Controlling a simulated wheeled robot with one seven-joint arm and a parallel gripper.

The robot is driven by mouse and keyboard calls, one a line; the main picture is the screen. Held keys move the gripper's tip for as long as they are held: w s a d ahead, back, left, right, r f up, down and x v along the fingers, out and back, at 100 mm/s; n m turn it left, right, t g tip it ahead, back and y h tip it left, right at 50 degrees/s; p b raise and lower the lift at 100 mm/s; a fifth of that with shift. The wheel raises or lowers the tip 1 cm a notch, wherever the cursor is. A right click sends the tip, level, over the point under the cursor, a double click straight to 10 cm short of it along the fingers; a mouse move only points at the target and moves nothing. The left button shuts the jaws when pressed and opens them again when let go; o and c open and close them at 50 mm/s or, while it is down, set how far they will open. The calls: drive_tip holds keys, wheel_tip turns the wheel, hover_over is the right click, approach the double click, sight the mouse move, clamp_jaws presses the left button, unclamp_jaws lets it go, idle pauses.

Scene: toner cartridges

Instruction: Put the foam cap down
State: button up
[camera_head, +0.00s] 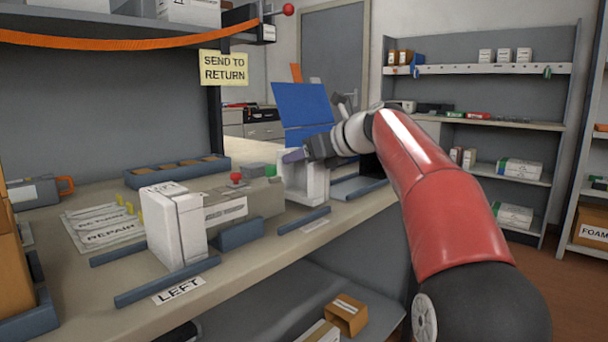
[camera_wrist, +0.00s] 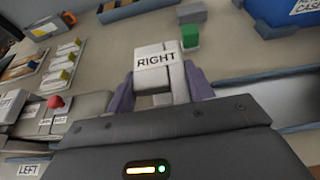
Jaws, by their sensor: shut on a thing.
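A white foam cap (camera_head: 314,186) is under my gripper (camera_head: 298,156), towards the right part of the bench. In the wrist view the purple fingers of my gripper (camera_wrist: 160,97) press on both sides of this foam cap (camera_wrist: 156,62), whose top face reads RIGHT. It looks upright, with a hollow side showing in the head view. Its lower end is close to the bench top; I cannot tell whether it touches. A second white foam cap (camera_head: 174,226) stands upright at the left, between blue rails behind the LEFT label (camera_head: 179,290).
A grey-beige cartridge (camera_head: 240,201) with a red knob lies between the caps. Blue rails (camera_head: 166,282) edge the places on the bench (camera_head: 262,262). A blue panel (camera_head: 303,106) stands behind my gripper. Return and repair cards (camera_head: 100,222) lie at the left.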

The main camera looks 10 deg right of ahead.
drive_tip(key=shift+f+b, duration=0.5)
drive_tip(key=shift+f, duration=0.45)
drive_tip(key=shift+r, duration=0.15)
drive_tip(key=o, duration=0.9)
drive_tip(key=shift+o, duration=0.2)
drive_tip(key=shift+s+d+r, duration=0.1)
drive_tip(key=p+v, duration=0.1)
drive_tip(key=v, duration=1)
drive_tip(key=shift+s+d, duration=0.2)
drive_tip(key=shift+s, duration=0.1)
